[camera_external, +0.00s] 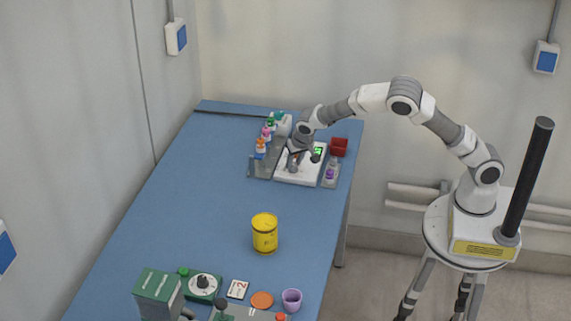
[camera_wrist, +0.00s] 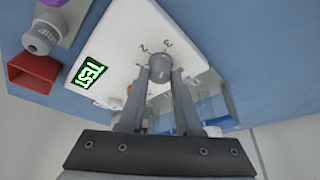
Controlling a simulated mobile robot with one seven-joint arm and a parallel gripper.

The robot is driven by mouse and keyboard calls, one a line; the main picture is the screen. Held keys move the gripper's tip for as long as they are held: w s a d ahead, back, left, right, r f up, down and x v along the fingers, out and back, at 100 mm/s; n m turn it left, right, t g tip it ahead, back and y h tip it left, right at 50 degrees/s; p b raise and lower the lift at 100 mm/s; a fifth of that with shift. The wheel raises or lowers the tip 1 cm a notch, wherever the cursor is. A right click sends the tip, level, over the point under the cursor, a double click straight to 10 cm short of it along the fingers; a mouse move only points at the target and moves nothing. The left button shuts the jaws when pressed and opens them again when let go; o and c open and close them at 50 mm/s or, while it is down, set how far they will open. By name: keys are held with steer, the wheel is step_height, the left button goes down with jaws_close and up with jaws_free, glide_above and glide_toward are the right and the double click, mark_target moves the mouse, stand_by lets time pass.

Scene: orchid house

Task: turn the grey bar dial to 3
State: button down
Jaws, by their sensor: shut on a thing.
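The grey bar dial (camera_wrist: 160,66) sits on a white panel (camera_wrist: 122,38), with the marks 2 and 3 beside it in the wrist view. My gripper (camera_wrist: 162,78) is shut on the dial, one finger on each side of it. The fingers hide part of the dial, and I cannot tell which mark its bar points to.
Several coloured bottles (camera_external: 262,146) stand on the left. A yellow can (camera_external: 265,233) stands mid-table, with clear blue surface (camera_external: 190,215) to its left.

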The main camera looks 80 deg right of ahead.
stand_by(0.4)
steer(key=c, duration=0.6)
jaws_free()
steer(key=p+v, duration=0.1)
steer(key=v, duration=1.6)
steer(key=shift+r+p, duration=0.15)
steer(key=shift+p, duration=0.2)
steer(key=shift+a, duration=0.1)
